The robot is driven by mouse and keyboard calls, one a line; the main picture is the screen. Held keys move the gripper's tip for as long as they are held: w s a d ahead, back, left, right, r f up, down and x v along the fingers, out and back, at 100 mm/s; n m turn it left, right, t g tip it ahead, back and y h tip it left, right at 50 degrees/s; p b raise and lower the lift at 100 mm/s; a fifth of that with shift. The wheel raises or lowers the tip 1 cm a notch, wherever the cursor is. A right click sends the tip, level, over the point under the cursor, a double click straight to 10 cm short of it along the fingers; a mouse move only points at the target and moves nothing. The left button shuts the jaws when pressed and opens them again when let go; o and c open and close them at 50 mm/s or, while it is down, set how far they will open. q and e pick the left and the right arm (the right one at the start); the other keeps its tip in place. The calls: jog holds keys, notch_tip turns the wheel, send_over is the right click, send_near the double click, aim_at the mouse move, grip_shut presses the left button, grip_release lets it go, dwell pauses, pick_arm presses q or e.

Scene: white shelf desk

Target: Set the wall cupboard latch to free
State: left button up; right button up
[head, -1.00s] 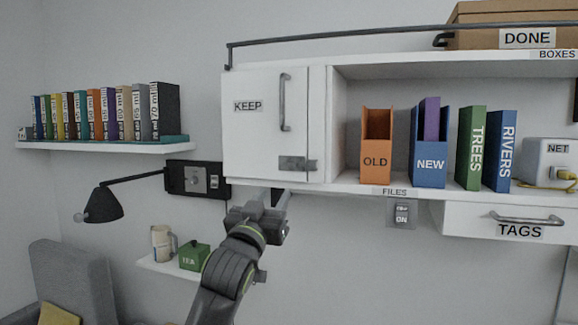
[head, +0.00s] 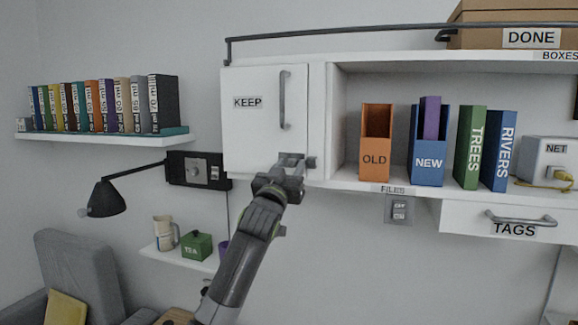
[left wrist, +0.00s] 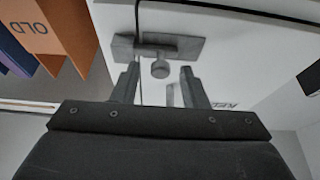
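The white wall cupboard (head: 250,140) labelled KEEP is closed, with a vertical bar handle (head: 286,100). Its grey latch (head: 311,162) is at the door's lower right, partly hidden by my left gripper in the head view. In the left wrist view, which is upside down, the latch plate (left wrist: 190,48) lies across the door seam, and a small knob (left wrist: 160,69) sticks out from it. My left gripper (head: 290,164) is in front of the latch. Its fingers (left wrist: 160,78) are open, one on each side of the knob; contact is not visible. My right gripper is not in view.
An orange OLD file box (head: 375,158) and blue NEW file box (head: 428,172) stand on the shelf right of the cupboard. Left of it is a black wall panel (head: 182,168). A small shelf (head: 200,257) with a mug and green box is below.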

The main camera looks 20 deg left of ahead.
pick_arm(q)
grip_shut()
dwell(0.3)
